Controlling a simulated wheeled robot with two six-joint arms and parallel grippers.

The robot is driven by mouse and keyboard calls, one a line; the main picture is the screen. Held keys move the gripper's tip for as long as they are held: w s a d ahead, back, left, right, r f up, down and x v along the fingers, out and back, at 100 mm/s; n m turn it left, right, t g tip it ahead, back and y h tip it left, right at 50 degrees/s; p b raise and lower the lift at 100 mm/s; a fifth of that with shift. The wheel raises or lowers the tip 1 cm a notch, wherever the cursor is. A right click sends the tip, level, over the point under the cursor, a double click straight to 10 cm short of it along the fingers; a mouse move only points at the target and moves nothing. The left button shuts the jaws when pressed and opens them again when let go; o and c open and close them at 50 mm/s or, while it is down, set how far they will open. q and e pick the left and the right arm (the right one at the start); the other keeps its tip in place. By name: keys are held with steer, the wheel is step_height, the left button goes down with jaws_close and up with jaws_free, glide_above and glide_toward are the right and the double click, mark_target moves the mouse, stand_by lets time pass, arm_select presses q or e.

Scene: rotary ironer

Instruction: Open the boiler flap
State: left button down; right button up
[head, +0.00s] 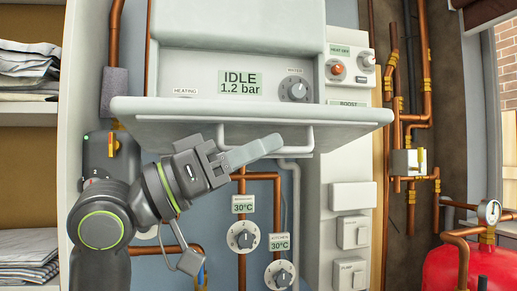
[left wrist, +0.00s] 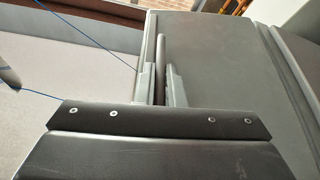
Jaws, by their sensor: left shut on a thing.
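The boiler flap (head: 150,110) is folded down and juts out towards me, roughly level, below the boiler's control panel (head: 215,70). The panel behind it is exposed, with an "IDLE 1.2 bar" display (head: 240,84) and a knob (head: 294,89). The flap's bar handle (head: 306,140) hangs on its underside. My left gripper (head: 265,147) reaches up from below and is shut on the handle. In the left wrist view, the handle (left wrist: 161,50) runs between the two fingers (left wrist: 159,88), beside the grey flap (left wrist: 215,65). My right gripper is in neither view.
Copper pipes and two 30°C dials (head: 243,237) are below the flap. Switches (head: 352,232) and more pipes stand to the right, with a red tank (head: 470,265) at lower right. A shelf with folded cloth (head: 28,75) is at the left.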

arm_select(q)
steer(key=c, duration=1.5)
jaws_free()
steer(key=shift+a, duration=0.15)
